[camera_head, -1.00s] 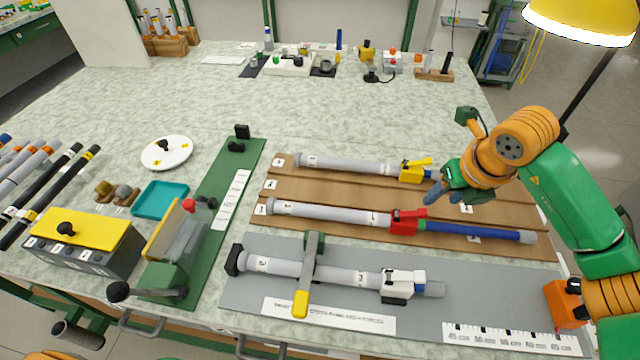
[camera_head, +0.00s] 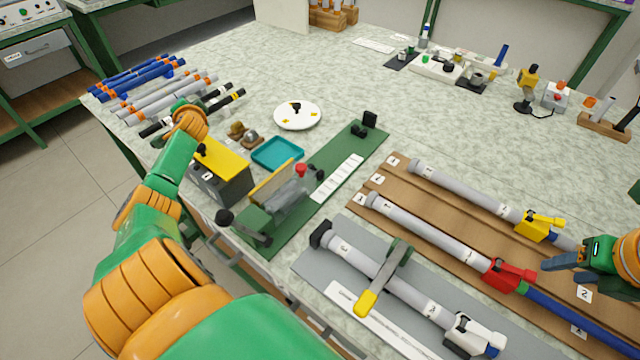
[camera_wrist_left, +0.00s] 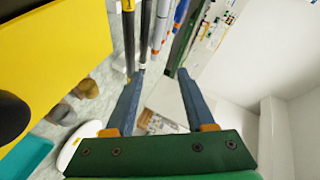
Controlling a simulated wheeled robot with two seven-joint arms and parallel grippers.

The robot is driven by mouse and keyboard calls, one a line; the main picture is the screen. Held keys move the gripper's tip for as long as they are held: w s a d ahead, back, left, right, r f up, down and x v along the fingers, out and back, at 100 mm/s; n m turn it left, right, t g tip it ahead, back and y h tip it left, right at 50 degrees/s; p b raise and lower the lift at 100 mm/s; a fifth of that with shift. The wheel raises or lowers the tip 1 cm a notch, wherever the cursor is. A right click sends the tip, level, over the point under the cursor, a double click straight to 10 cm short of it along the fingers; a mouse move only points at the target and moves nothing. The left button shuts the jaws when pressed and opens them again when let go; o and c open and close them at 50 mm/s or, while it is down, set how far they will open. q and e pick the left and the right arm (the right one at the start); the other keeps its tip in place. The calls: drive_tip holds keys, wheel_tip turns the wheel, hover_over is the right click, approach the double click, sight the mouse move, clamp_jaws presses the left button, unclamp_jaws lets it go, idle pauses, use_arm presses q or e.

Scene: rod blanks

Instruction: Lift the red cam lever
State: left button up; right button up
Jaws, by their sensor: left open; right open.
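The red cam lever (camera_head: 510,272) sits on the middle rod, where its grey tube (camera_head: 430,230) meets its blue part (camera_head: 575,312). Its handle points right. My right gripper (camera_head: 552,270) is at the right edge of the head view, open, with its blue fingers pointing left close to the lever's right side. I cannot tell whether they touch it. My left gripper (camera_wrist_left: 160,71) is open and empty in the left wrist view, with rods beyond its fingertips. In the head view its wrist is beside the yellow-topped box, and its fingers are mostly hidden.
A rod with a yellow lever (camera_head: 540,226) lies behind, and one with a white clamp (camera_head: 474,336) in front. A green-and-yellow bar (camera_head: 385,275) crosses the front rod. The yellow-topped box (camera_head: 222,160), teal tray (camera_head: 277,153) and several loose rods (camera_head: 150,90) are left.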

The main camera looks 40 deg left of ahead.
use_arm(q)
drive_tip(key=w+d+r+n+t+h, duration=0.3)
drive_tip(key=w+d+n+t+h, duration=0.2)
drive_tip(key=w+d, duration=1.05)
drive_tip(key=w+d+r+n+h, duration=0.25)
drive_tip(key=w+d+n, duration=0.4)
drive_tip(key=d, duration=0.35)
drive_tip(key=n+g+h, duration=0.5)
drive_tip(key=n+g, duration=0.2)
hover_over(395, 210)
drive_tip(key=s, duration=0.2)
wheel_tip(395, 210, down, 10)
drive_tip(key=x, duration=0.7)
drive_tip(key=shift+s+d, duration=0.15)
drive_tip(key=shift+f, duration=0.3)
clamp_jaws()
